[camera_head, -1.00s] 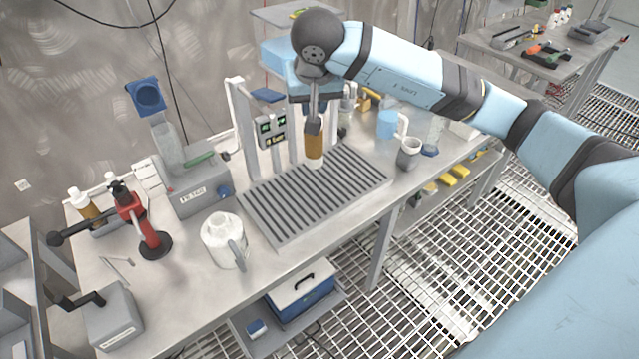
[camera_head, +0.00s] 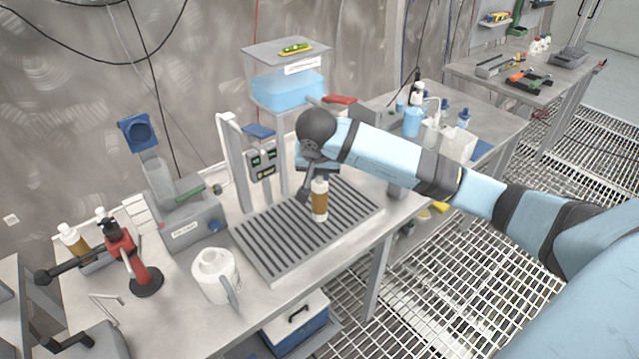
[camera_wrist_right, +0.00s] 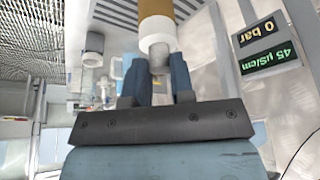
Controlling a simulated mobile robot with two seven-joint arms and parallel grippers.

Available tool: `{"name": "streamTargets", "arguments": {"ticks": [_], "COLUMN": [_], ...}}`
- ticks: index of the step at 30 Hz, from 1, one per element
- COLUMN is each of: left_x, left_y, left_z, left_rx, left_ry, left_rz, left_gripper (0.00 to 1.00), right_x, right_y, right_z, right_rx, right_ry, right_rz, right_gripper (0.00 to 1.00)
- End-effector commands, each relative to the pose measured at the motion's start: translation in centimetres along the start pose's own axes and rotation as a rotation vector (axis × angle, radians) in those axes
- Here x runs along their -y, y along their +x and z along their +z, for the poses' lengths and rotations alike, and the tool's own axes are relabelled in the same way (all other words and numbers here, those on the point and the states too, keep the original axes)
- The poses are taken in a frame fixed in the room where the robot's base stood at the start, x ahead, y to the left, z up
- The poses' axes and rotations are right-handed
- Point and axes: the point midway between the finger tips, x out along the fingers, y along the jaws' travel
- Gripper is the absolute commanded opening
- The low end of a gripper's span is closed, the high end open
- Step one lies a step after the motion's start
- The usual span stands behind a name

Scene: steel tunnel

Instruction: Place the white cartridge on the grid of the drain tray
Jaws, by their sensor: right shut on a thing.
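The cartridge (camera_head: 320,201) is a cylinder with white ends and an amber-brown middle band. It is upright over the slatted grid of the drain tray (camera_head: 275,240), right of its middle; I cannot tell whether its bottom touches the slats. My right gripper (camera_head: 312,186) is at its upper part, partly hidden by my wrist. In the right wrist view my right gripper (camera_wrist_right: 160,78) is shut on the narrow neck of the cartridge (camera_wrist_right: 157,30); its far end is cut off. My left gripper is not in view.
A frame with a small display (camera_head: 262,162) stands behind the tray. A white jug (camera_head: 214,275) stands at the tray's front left, and a grey device (camera_head: 185,220) at its left. A blue-filled tank (camera_head: 288,88) is behind. The tray's left half is clear.

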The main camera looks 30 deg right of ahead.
Motion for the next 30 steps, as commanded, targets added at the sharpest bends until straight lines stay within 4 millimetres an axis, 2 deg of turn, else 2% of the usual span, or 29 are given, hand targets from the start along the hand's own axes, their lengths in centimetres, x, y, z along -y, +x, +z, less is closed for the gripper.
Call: {"name": "streamTargets", "arguments": {"ticks": [5,11,22,23,25,26,30], "left_x": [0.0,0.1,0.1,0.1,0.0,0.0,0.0], "left_y": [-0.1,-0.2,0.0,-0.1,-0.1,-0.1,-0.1], "left_z": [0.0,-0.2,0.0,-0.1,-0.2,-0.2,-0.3], "left_rx": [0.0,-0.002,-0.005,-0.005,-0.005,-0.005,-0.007], "left_ry": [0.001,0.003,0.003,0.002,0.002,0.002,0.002], "left_rz": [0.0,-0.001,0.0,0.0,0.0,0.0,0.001], "left_gripper": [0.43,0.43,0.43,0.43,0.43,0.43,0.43], "right_x": [0.0,0.0,0.0,0.0,0.0,0.0,0.0], "right_y": [1.2,3.6,4.2,4.1,4.1,4.1,4.1], "right_z": [0.5,1.6,1.7,1.7,1.7,1.7,1.7], "right_rx": [0.001,0.002,-0.001,0.0,0.0,0.0,0.0], "right_ry": [0.0,-0.001,-0.002,-0.002,-0.002,-0.002,-0.002], "right_rz": [0.002,0.001,0.001,0.001,0.001,0.001,0.001], "right_gripper": [0.0,0.0,0.0,0.27,0.43,0.48,0.48]}}
